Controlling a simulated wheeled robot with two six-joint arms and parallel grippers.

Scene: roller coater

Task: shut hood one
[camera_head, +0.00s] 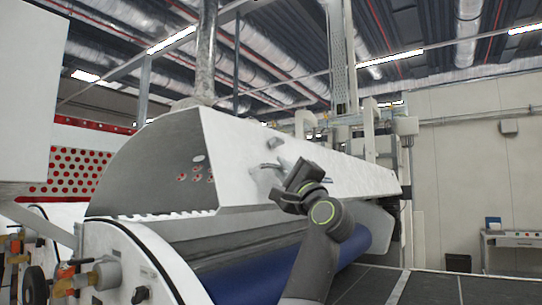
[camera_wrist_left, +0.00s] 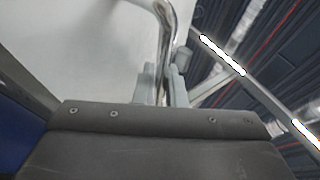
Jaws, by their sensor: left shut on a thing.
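The hood (camera_head: 235,150) is a long white cover with a grey end plate. It stands raised, with a gap between its lower edge and the blue roller (camera_head: 255,280). My left gripper (camera_head: 272,170) is at the hood's front face, shut on the hood's handle (camera_head: 264,165), a small metal bar. The left wrist view shows the shiny curved handle (camera_wrist_left: 165,22) running down between the gripper fingers (camera_wrist_left: 167,85), with the hood's pale face (camera_wrist_left: 80,50) behind. My gripper and wrist partly hide the handle in the head view. My right gripper is not in view.
A rounded white machine end (camera_head: 115,265) with valves stands at the lower left. A red perforated panel (camera_head: 75,165) is behind it. A vertical metal pipe (camera_head: 207,50) rises behind the hood.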

